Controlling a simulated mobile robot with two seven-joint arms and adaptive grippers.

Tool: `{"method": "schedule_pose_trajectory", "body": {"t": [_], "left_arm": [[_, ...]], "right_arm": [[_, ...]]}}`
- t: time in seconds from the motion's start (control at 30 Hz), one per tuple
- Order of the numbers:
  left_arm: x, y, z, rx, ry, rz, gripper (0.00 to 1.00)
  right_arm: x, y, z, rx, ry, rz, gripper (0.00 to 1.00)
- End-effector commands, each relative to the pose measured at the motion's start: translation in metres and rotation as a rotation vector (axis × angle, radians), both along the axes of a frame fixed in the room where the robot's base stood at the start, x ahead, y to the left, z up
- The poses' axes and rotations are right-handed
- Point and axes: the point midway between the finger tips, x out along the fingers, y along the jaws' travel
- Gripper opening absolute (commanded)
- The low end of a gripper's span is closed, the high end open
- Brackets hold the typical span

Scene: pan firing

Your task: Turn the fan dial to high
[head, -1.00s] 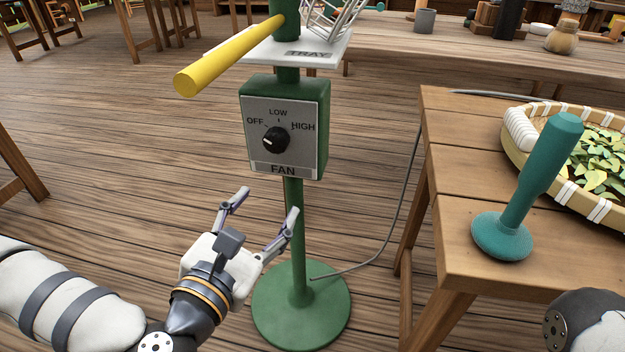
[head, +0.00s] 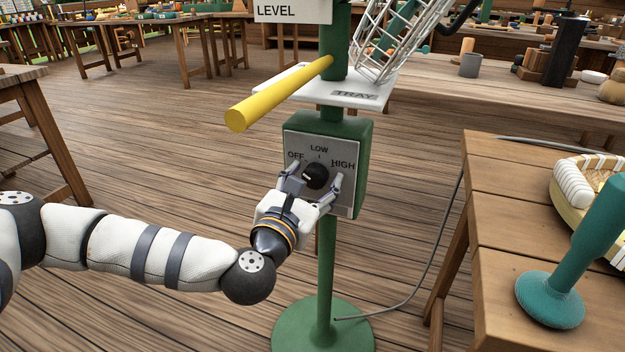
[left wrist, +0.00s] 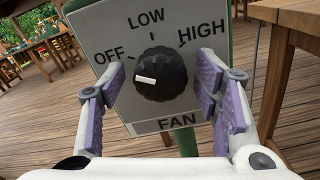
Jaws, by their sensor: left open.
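The fan dial (head: 316,176) is a black round knob on a grey plate marked OFF, LOW and HIGH. The plate is on the front of a green box (head: 362,150) on a green post. In the left wrist view the dial (left wrist: 162,76) has its white mark pointing left, toward OFF. My left gripper (head: 312,184) is open in front of the plate, with one finger on each side of the dial. In the left wrist view the fingers are apart from the knob, with gaps on both sides. My right gripper is not in view.
A wooden table (head: 500,240) with a teal tool (head: 580,260) stands at the right. A grey cable runs from the post's base to the right.

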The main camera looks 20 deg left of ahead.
Motion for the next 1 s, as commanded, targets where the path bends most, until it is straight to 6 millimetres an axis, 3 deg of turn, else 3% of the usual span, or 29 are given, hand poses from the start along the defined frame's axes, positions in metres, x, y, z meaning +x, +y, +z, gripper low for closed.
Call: {"method": "schedule_pose_trajectory", "body": {"t": [0.03, 0.2, 0.27, 0.63, 1.0], "left_arm": [[0.000, 0.000, 0.000, 0.000, 0.000, 0.000, 0.57], [0.000, 0.000, 0.000, 0.001, 0.000, 0.000, 0.18], [0.000, 0.000, 0.000, 0.001, 0.000, 0.000, 0.09], [0.000, 0.000, 0.002, 0.056, -0.004, -0.001, 0.09], [0.000, 0.000, 0.004, 0.346, -0.016, -0.001, 0.09]], "right_arm": [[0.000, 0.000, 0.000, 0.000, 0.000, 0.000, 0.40], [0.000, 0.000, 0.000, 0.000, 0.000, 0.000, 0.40], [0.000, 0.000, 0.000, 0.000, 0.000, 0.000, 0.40], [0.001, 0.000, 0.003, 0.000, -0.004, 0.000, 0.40], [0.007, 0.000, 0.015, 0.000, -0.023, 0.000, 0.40]]}}
